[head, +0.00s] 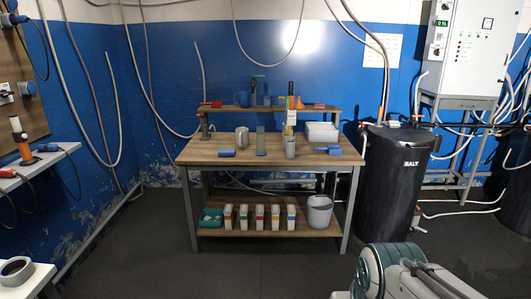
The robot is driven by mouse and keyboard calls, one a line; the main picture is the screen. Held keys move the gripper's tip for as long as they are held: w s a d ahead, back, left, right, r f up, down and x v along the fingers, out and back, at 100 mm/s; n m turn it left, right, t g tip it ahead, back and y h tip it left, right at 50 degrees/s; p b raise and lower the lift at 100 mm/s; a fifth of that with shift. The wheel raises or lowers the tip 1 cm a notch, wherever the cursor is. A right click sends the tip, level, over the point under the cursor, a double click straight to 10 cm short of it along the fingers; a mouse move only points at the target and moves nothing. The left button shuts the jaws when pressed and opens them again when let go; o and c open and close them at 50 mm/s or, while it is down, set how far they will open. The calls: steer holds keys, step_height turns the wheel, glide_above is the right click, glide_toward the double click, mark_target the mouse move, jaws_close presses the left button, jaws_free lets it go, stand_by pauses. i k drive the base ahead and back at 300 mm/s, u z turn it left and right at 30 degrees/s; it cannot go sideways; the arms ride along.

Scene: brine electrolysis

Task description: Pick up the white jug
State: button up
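A small off-white or light grey jug (242,138) stands upright on the wooden top of the workbench (205,152), left of its middle. It looks like the white jug, though it is small in the view. A tall clear cylinder (261,140) stands just right of it, and a blue object (227,152) lies in front of it. My gripper is not in view; only part of my own arm shows at the bottom right, far from the bench.
A white tub (322,131) and a blue item (330,150) are on the bench's right. A white bucket (320,212) and several bottles (260,217) stand on the lower shelf. A black salt tank (392,185) stands right of the bench. The floor (250,275) in front is clear.

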mark_target(241, 133)
steer(key=u, duration=0.1)
steer(key=i, duration=1.55)
steer(key=u, duration=0.3)
steer(key=i, duration=1.95)
steer(key=u, duration=0.2)
